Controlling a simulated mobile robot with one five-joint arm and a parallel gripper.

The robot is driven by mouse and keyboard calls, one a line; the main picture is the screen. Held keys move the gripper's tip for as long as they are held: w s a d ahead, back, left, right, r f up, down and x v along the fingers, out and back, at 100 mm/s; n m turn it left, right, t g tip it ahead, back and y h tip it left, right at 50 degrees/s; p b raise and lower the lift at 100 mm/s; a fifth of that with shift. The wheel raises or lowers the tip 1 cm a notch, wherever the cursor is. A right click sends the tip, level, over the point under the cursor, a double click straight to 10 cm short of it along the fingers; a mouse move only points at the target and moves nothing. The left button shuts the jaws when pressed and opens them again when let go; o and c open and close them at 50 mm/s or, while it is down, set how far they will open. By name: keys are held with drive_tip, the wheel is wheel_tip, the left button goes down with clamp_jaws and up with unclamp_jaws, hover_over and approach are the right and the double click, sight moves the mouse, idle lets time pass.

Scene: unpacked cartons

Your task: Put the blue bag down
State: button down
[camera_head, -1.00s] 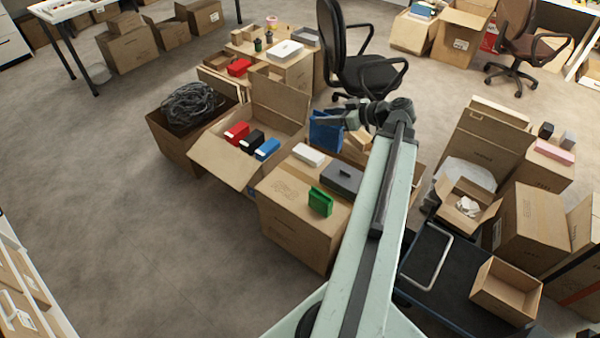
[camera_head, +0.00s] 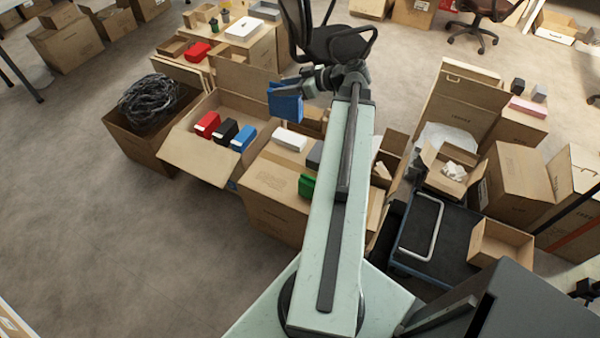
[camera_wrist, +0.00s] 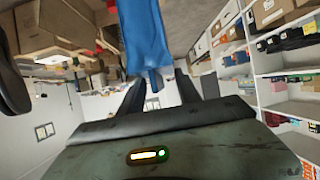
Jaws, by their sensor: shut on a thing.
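The blue bag (camera_head: 285,104) hangs from my gripper (camera_head: 291,82) in the head view, above the far side of the open carton group.
An open carton (camera_head: 190,163) holds red, black and blue items. Next to it a closed carton (camera_head: 268,197) carries a white box (camera_head: 289,139), a grey case and a green item (camera_head: 307,186). A carton of black cables (camera_head: 128,138) stands left. Bare floor lies front left.

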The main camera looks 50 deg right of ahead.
drive_tip(key=d+f+b, duration=0.3)
drive_tip(key=f+b, duration=1.6)
drive_tip(key=f, duration=0.1)
drive_tip(key=d+f+h+b, duration=0.1)
drive_tip(key=d+f+b, duration=0.2)
drive_tip(key=f+b, duration=1.6)
drive_tip(key=shift+f+m, duration=0.4)
drive_tip(key=shift+f, duration=0.1)
drive_tip(key=c, duration=0.8)
unclamp_jaws()
drive_tip(key=shift+s+r, duration=0.1)
drive_tip(key=shift+c, duration=0.2)
